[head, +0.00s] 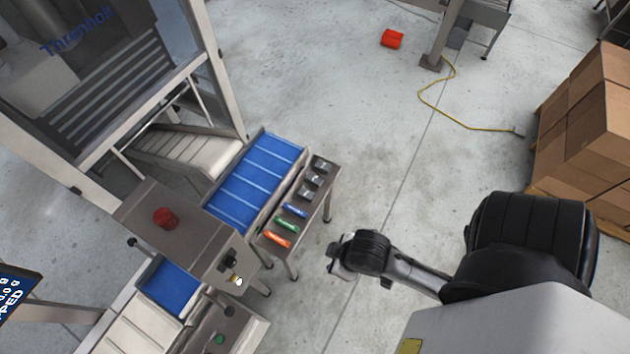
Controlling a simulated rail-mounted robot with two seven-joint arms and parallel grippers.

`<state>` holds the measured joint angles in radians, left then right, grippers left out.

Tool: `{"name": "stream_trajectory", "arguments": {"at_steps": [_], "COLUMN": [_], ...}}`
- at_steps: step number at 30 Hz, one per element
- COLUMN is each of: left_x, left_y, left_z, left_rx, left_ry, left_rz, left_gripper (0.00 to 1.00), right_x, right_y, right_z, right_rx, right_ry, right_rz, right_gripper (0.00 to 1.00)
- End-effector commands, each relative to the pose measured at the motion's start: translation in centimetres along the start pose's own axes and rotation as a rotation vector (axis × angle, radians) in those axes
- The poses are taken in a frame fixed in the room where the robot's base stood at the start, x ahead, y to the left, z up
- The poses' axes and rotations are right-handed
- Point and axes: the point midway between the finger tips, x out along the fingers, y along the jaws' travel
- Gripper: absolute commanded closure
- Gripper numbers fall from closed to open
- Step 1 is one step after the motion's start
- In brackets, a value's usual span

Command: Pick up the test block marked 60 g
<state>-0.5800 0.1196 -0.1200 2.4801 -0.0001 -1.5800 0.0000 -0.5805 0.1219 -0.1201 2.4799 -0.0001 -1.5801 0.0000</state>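A narrow steel side shelf (270,250) holds a row of small blocks. A blue block (294,210), a green block (287,224) and an orange block (278,239) lie at its near end. Their markings are too small to read, so I cannot tell which is 60 g. My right gripper (338,262) is in the air to the right of the shelf, apart from the blocks. Its fingers are too small and dark to tell open from shut. My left gripper is not in view.
Several grey metal pieces (312,180) sit at the shelf's far end. A blue conveyor belt (256,180) runs beside it. A steel housing with a red button (166,218) stands left. Cardboard boxes (590,120) are stacked right.

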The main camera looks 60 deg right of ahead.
Motion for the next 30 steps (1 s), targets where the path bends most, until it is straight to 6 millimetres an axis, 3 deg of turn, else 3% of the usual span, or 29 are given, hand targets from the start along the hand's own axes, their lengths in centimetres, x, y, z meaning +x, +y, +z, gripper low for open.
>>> {"name": "stream_trajectory", "arguments": {"at_steps": [2, 18, 30], "left_x": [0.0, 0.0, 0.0], "left_y": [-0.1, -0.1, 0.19], "left_z": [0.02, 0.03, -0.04], "left_rx": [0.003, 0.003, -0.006], "left_ry": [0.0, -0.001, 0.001], "left_rz": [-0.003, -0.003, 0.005], "left_gripper": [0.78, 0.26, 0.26], "right_x": [0.0, -0.01, 0.0], "right_y": [-0.07, -0.18, 0.1], "right_z": [-0.01, -0.04, 0.01], "right_rx": [0.002, 0.006, -0.003], "right_ry": [0.0, 0.001, 0.0], "right_rz": [-0.002, -0.005, 0.003], "right_gripper": [0.57, 0.57, 0.57]}}
